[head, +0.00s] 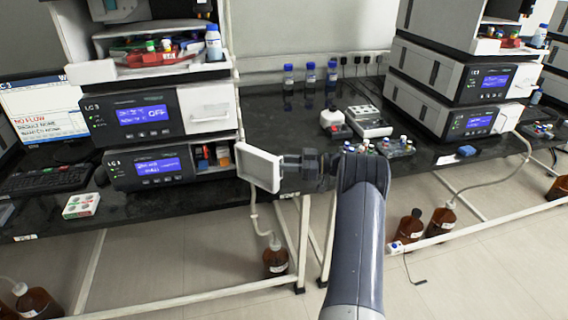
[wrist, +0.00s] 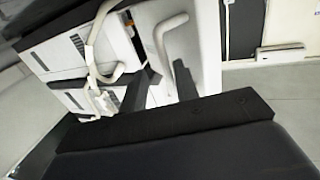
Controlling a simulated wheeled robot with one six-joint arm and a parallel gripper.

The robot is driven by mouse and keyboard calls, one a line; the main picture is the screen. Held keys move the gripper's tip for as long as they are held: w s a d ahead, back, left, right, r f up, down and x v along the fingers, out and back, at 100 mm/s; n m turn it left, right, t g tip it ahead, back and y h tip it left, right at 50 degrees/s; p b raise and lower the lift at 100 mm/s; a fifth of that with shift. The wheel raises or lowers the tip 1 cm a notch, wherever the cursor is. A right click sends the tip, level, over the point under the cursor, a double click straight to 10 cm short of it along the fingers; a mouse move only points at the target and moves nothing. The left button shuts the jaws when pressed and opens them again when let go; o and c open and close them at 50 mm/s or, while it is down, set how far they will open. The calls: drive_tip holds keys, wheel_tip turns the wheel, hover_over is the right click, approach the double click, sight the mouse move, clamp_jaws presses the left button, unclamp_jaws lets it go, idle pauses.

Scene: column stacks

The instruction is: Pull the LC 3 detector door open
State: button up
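The lower module (head: 143,169) of the left stack carries an LC 3 label and a lit blue display. Its white door (head: 258,167) is swung well out to the right, and colored items (head: 212,155) show in the opened bay. My gripper (head: 290,160) is at the right-hand face of this door. In the wrist view, my two dark fingers (wrist: 165,75) lie on either side of the door's pale curved handle (wrist: 176,40), with the white door (wrist: 207,45) behind. Whether the fingers press on the handle is unclear.
The upper left module (head: 130,116), also labelled LC 3, has its white door (head: 210,108) shut. A small white device (head: 370,122) and vial racks stand on the dark bench (head: 262,125). A similar stack (head: 440,90) is at the right. Brown bottles (head: 276,260) stand below.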

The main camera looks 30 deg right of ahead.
drive_tip(key=shift+d, duration=0.1)
drive_tip(key=v, duration=1)
drive_tip(key=shift+s+d+b, duration=0.2)
drive_tip(key=shift+d+b, duration=0.1)
drive_tip(key=shift+b, duration=0.05)
drive_tip(key=x, duration=1)
drive_tip(key=shift+a+f+p, duration=0.15)
drive_tip(key=shift+a+p, duration=0.2)
drive_tip(key=shift+a, duration=0.1)
